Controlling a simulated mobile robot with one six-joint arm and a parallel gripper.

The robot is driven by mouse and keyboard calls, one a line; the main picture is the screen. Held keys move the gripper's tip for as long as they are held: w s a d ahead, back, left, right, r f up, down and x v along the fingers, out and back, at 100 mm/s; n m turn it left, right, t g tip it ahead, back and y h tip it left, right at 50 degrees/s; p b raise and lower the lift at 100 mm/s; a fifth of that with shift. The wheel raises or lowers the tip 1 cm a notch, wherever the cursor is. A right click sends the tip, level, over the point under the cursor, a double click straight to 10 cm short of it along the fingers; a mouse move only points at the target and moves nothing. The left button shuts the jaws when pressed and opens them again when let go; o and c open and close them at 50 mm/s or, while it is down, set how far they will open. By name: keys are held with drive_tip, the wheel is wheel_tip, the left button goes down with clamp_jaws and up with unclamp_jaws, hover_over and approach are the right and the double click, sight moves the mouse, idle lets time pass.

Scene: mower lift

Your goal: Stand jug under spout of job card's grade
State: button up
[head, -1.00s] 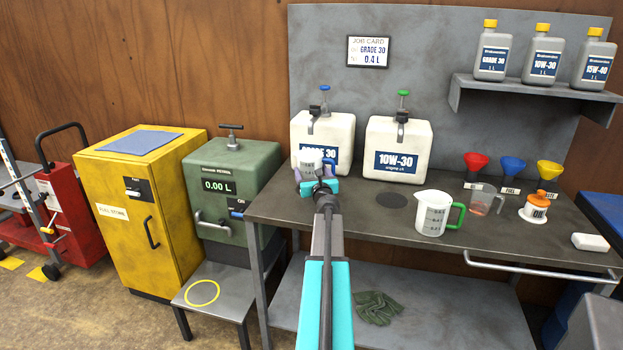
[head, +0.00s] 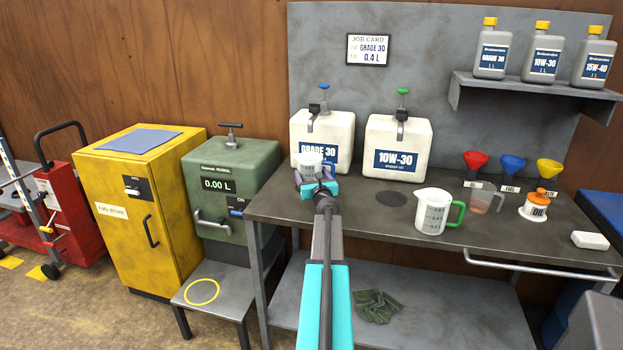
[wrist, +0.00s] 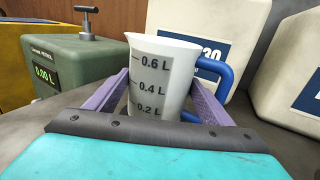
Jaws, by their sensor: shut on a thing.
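The job card (head: 367,49) on the back panel reads oil GRADE 30, 0.4 L. The white GRADE 30 container (head: 341,134) with a blue-topped tap and spout (head: 317,112) stands at the left of the bench. My gripper (head: 318,180) is shut on a white jug with a blue handle (head: 309,164), in front of the GRADE 30 container. In the wrist view the jug (wrist: 160,85) is upright between the purple fingers, with litre marks facing me. Its base is hidden.
The green petrol unit (head: 234,172) reads 0.00 L. A dark round mark (head: 396,199) lies on bare bench.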

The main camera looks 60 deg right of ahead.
drive_tip(key=shift+f, duration=0.35)
drive_tip(key=shift+f, duration=0.2)
drive_tip(key=o, duration=1.1)
drive_tip(key=shift+o, duration=0.2)
drive_tip(key=shift+r, duration=0.1)
drive_tip(key=shift+r, duration=0.15)
drive_tip(key=shift+s+a, duration=0.25)
drive_tip(key=shift+b+v, duration=0.7)
drive_tip(key=shift+v, duration=4.95)
drive_tip(key=shift+r, duration=0.1)
